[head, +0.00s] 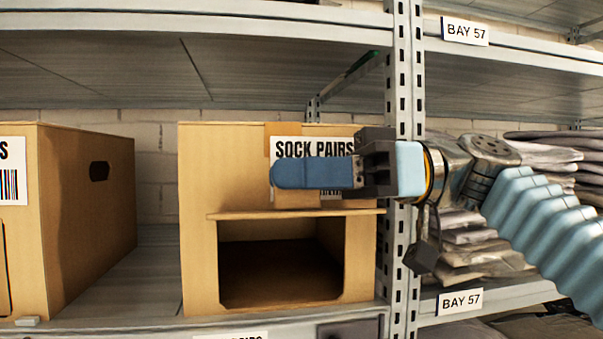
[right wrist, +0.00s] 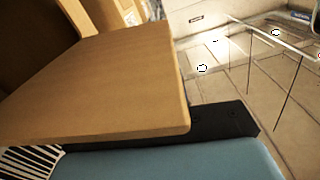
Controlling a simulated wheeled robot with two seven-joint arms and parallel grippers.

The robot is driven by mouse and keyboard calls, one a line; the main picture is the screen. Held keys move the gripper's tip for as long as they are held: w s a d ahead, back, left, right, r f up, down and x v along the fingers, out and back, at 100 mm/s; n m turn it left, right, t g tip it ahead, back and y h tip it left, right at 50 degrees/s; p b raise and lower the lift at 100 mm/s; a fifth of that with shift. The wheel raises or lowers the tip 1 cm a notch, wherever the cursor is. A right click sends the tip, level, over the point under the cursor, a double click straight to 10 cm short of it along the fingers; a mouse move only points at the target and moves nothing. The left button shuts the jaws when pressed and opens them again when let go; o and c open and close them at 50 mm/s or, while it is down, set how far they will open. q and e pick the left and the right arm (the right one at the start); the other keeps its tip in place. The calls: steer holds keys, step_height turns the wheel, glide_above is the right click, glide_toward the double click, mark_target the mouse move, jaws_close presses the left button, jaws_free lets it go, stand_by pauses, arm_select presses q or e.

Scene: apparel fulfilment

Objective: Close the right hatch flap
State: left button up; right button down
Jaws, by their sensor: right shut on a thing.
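The cardboard box marked SOCK PAIRS (head: 197,190) stands on the shelf in the head view, its front hatch opening uncovered and dark inside. The right hatch flap (head: 235,215) shows as a thin, roughly level edge along the top of that opening. My right gripper (head: 285,176) is in front of the box, partly covering the label. It is shut, with its blue finger pointing left. In the right wrist view a cardboard panel (right wrist: 110,85), seemingly the flap, lies against the blue finger (right wrist: 170,162). The exact grip is hidden. My left gripper is out of view.
Another cardboard box (head: 85,200) with a hand hole stands to the left, a gap of shelf between. A perforated metal upright (head: 397,290) stands close at the right. Folded garments (head: 480,235) fill the bay beyond it. A shelf (head: 250,85) runs above.

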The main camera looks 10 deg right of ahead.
step_height(320, 180, down, 7)
steer(key=s+n+b, duration=0.1)
steer(key=n+b, duration=0.6)
steer(key=b, duration=0.5)
steer(key=shift+s, duration=0.1)
steer(key=c, duration=1.2)
jaws_free()
steer(key=d+p, duration=0.1)
steer(key=d, duration=1.2)
steer(key=shift+d, duration=0.4)
